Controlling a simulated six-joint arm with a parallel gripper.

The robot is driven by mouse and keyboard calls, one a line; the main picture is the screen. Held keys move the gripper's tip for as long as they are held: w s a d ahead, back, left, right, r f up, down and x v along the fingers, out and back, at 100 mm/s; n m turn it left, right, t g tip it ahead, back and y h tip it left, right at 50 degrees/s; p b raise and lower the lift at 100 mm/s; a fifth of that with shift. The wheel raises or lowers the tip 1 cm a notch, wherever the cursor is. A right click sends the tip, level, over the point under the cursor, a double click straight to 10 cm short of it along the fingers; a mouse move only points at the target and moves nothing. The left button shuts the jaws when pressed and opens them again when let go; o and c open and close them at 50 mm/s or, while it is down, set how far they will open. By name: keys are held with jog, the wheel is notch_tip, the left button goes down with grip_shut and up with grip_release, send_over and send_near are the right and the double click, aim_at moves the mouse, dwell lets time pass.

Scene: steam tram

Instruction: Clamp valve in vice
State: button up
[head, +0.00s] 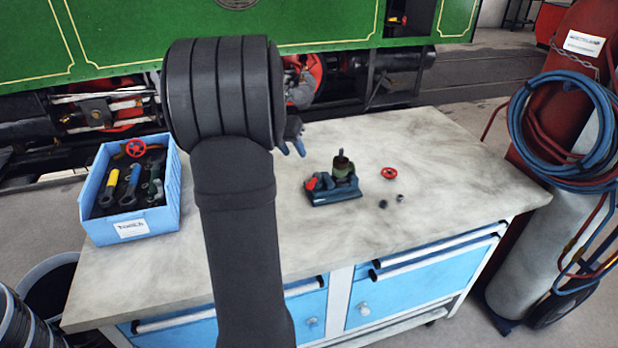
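The vice (335,194), dark blue-grey with a red part at its left end, stands on the workbench right of my arm. The valve (343,167), a dull green body with a thin spindle pointing up, stands upright at the vice's jaws. I cannot tell whether the jaws grip it. My gripper (292,150) is to the left of the vice and apart from the valve. Its two fingertips point down and look spread, with nothing seen between them. My arm hides part of the gripper and the bench behind it.
A red handwheel (388,173) and two small dark nuts (382,204) (401,198) lie right of the vice. A blue tool box (133,226) with several tools stands at the left of the workbench (465,185). The bench's right side is clear. Gas cylinders with hoses (565,130) stand beyond it.

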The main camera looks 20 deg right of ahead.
aim_at(312, 181)
jog(key=x, duration=1.4)
jog(key=shift+w+d+f, duration=0.1)
jog(key=shift+d+f, duration=0.05)
jog(key=shift+f, duration=0.05)
grip_shut()
